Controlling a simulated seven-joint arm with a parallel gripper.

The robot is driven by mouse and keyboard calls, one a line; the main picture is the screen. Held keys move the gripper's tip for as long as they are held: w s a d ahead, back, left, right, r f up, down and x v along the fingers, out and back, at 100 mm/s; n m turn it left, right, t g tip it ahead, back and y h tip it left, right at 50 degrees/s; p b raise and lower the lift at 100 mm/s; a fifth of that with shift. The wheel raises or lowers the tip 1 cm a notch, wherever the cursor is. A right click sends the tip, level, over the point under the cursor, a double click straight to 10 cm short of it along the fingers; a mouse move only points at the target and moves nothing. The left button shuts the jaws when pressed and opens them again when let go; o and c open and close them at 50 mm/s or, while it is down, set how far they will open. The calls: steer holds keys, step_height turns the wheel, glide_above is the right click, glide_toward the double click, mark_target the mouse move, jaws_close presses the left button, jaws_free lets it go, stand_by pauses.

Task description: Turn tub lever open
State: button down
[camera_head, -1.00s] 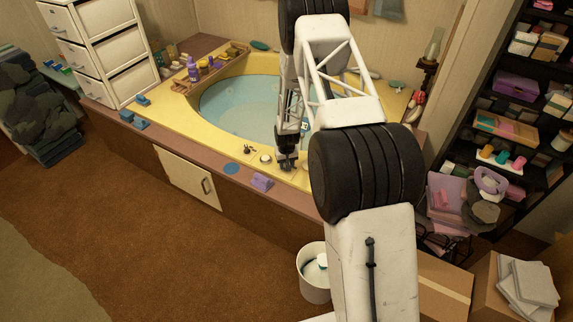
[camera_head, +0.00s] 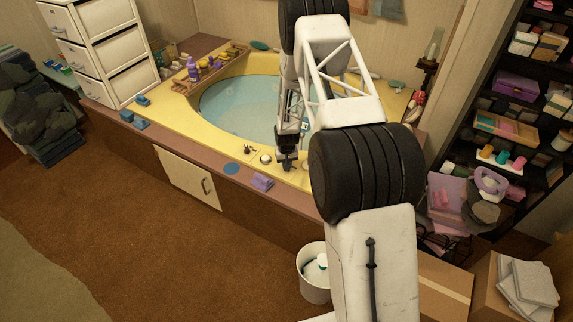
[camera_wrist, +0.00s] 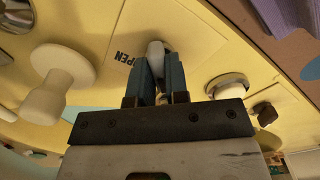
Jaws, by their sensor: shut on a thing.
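The tub lever (camera_wrist: 155,52) is a pale, rounded handle on the yellow tub rim. In the wrist view its end shows between the blue-grey fingers of my gripper (camera_wrist: 158,80), which are shut on it. The lower part of the lever is mostly hidden by the fingers and palm. Black lettering ending in "PEN" is printed on the rim just left of the fingers. In the head view my gripper (camera_head: 287,164) is at the front rim of the yellow tub (camera_head: 218,133); the lever is too small to make out there.
A white knob (camera_wrist: 58,80) stands left of my gripper, and a round metal-edged fitting (camera_wrist: 228,86) sits to the right. A purple folded cloth (camera_head: 262,182) and a blue disc (camera_head: 231,168) lie on the ledge. A white bin (camera_head: 313,280) stands on the floor.

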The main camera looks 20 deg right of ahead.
steer(key=m, duration=0.8)
steer(key=shift+m, duration=0.3)
steer(key=m, duration=0.4)
steer(key=shift+m, duration=0.3)
steer(key=m, duration=0.4)
steer(key=c, duration=1.1)
jaws_free()
steer(key=shift+r, duration=0.15)
